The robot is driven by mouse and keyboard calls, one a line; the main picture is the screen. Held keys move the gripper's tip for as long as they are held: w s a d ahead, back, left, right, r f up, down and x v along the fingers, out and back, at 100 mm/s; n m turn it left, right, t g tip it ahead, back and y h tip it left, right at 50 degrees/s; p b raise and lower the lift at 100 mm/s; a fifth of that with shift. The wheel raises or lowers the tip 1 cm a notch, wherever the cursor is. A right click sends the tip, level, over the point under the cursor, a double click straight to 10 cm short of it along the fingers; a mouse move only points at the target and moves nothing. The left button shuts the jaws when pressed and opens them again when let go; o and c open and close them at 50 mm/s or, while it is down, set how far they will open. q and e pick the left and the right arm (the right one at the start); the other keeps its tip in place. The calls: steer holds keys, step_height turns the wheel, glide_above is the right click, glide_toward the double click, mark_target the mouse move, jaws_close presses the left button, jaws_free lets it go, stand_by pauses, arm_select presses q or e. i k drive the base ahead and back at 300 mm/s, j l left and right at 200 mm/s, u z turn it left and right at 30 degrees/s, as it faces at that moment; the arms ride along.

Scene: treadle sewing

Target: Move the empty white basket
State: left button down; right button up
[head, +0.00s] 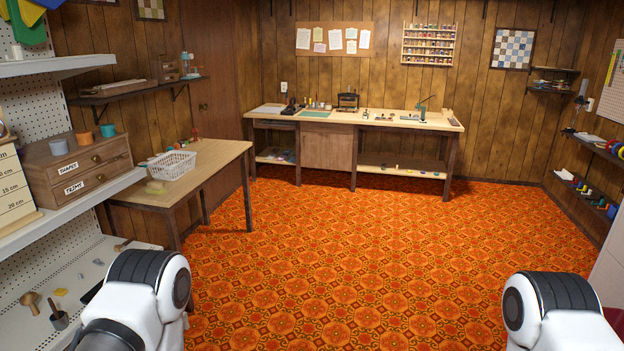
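The white basket (171,165) is a small openwork basket standing upright on the wooden side table (215,155) at the left. It looks empty, though its floor is only partly visible. It sits near the table's left part, beside a yellow-green block. My two arms show only as white and black links at the bottom left and bottom right corners. Both grippers are out of the picture, and neither arm is near the basket.
A long workbench (420,121) with tools stands along the back wall. White shelving (62,215) with a wooden drawer box (75,165) is close at the left. Wall shelves line the right. The orange patterned floor (370,255) is clear in the middle.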

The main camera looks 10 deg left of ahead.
mark_target(173, 173)
steer(key=i+u, duration=0.1)
steer(key=i, duration=0.4)
steer(key=i+u, duration=0.15)
steer(key=i, duration=0.35)
steer(key=i+l+u, duration=0.1)
steer(key=i, duration=0.4)
steer(key=i+l+u, duration=0.15)
steer(key=i, duration=0.3)
steer(key=i+l+u, duration=0.1)
steer(key=i, duration=0.4)
steer(key=i+l+u, duration=0.15)
steer(key=i+l, duration=0.15)
steer(key=i, duration=0.15)
